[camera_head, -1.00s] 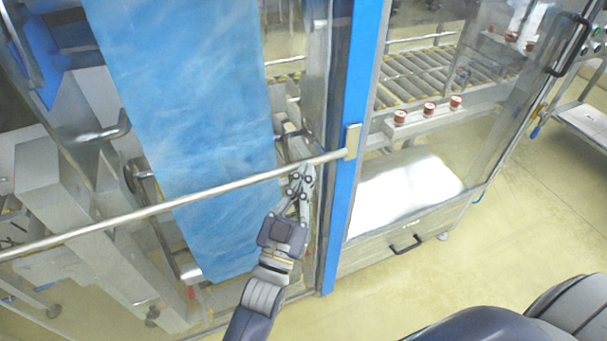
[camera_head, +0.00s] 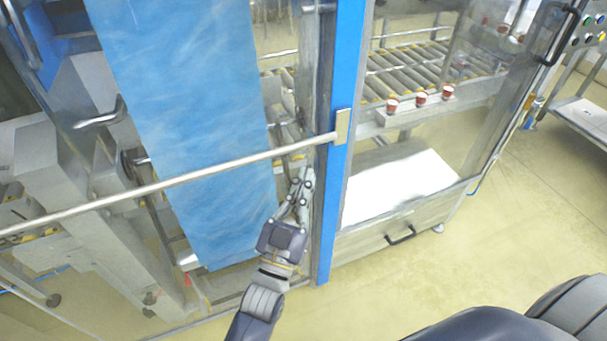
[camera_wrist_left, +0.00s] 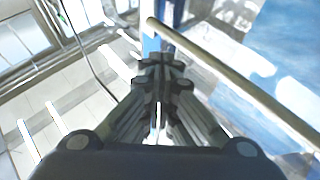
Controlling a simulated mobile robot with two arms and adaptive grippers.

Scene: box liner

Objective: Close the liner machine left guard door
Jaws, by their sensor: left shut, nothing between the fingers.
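The liner machine's left side has a long metal bar (camera_head: 180,180) running across it to a small plate on the blue post (camera_head: 340,170). A metal upright (camera_head: 312,60) stands just left of this post. The clear door panel is hard to make out, so I cannot tell how far it stands open. My left gripper (camera_head: 305,172) is shut and empty, below the bar's right end and just left of the blue post. Contact is unclear. In the left wrist view, the shut fingers (camera_wrist_left: 165,75) are near the bar (camera_wrist_left: 230,80). My right gripper is out of view.
A blue liner sheet (camera_head: 195,120) hangs behind the bar. Open floor (camera_head: 520,250) lies in front.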

